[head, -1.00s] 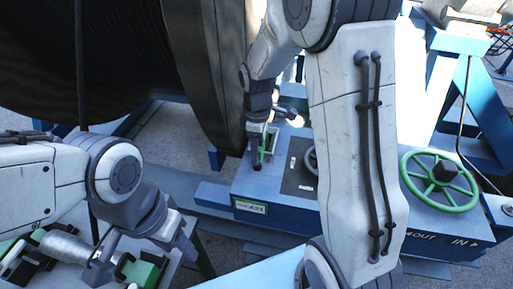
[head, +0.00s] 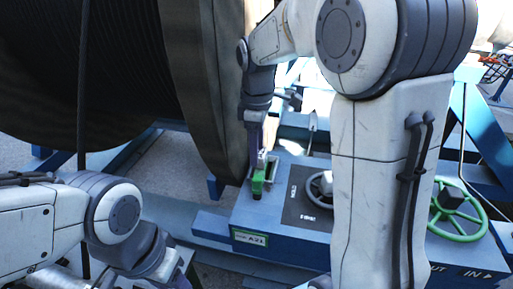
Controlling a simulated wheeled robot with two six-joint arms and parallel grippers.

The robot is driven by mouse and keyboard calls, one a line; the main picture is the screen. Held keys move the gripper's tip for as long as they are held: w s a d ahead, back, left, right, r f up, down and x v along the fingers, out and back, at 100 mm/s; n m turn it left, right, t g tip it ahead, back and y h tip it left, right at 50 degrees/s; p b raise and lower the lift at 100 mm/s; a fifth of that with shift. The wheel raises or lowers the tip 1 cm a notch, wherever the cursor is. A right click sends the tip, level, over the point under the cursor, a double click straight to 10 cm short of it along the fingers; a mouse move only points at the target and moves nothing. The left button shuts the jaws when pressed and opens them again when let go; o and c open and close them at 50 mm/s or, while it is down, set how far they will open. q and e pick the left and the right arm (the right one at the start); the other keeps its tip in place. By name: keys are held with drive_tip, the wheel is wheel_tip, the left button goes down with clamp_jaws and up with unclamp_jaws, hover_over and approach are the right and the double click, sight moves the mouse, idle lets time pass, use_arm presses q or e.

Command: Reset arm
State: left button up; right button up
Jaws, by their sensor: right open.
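My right gripper (head: 258,147) hangs pointing down just above a small green lever (head: 258,181) in a slot on top of the blue control box (head: 222,225). It is open; whether its fingertips still touch the lever cannot be told. My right arm bends over the box and hides much of its middle. My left gripper (head: 176,268) is low at the left, partly cut off by the bottom edge. Its jaw state does not show clearly.
A large cable reel (head: 205,75) stands close to the left of my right gripper. A dark vertical cable (head: 83,90) hangs near my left arm.

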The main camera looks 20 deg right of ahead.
drive_tip(key=s+f+m+t, duration=0.1)
drive_tip(key=s+f+m, duration=0.6)
drive_tip(key=s+a+f+m+t, duration=0.1)
drive_tip(key=s+f+m, duration=0.2)
drive_tip(key=m, duration=0.1)
drive_tip(key=shift+s+f+t, duration=0.15)
drive_tip(key=shift+f+t, duration=0.15)
drive_tip(key=shift+f, duration=0.05)
drive_tip(key=s+a+r+n+g+y+b, duration=0.1)
drive_tip(key=s+a+n, duration=0.5)
drive_tip(key=s+a, duration=0.7)
drive_tip(key=shift+s+r+n+g+b, duration=0.15)
drive_tip(key=shift+r+n+g+b, duration=0.25)
drive_tip(key=shift+r+g+b, duration=0.65)
drive_tip(key=shift+f+t, duration=0.25)
drive_tip(key=shift+f, duration=0.05)
